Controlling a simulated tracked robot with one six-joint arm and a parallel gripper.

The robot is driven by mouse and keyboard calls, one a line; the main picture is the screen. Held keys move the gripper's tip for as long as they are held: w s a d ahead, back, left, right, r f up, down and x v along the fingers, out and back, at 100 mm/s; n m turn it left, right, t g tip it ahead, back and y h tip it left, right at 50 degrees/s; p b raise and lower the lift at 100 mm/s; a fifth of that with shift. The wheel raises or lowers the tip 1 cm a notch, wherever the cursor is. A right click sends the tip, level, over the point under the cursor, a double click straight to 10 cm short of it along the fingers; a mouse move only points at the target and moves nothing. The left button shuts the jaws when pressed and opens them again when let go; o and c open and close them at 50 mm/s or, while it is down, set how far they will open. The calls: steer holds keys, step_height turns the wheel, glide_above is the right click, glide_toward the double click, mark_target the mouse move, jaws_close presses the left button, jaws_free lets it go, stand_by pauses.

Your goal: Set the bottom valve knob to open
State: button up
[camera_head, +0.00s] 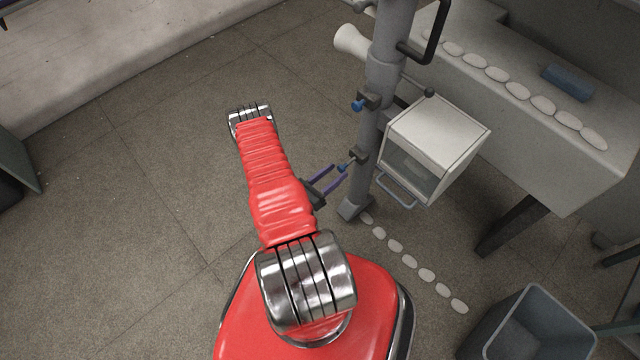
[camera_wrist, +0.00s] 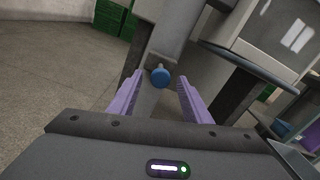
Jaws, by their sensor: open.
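Two blue valve knobs sit one above the other on the grey post (camera_head: 381,90) in the head view. The upper knob (camera_head: 357,105) is clear of my gripper. The bottom knob (camera_head: 342,168) is close to the tips of my gripper (camera_head: 334,174). In the wrist view a blue round knob (camera_wrist: 160,76) on a stem shows between the purple fingers of my gripper (camera_wrist: 159,82), with a gap on both sides. The gripper is open and holds nothing. I cannot read the knob's setting from its round face.
A white box with a clear front (camera_head: 438,139) and a handle hangs right of the post. A grey bench (camera_head: 560,185) with white oval pieces stands behind. A grey bin (camera_head: 535,310) is at the lower right. The floor to the left is clear.

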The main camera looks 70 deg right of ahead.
steer(key=v, duration=1.3)
steer(key=shift+a, duration=0.25)
steer(key=shift+f, duration=0.1)
stand_by(0.5)
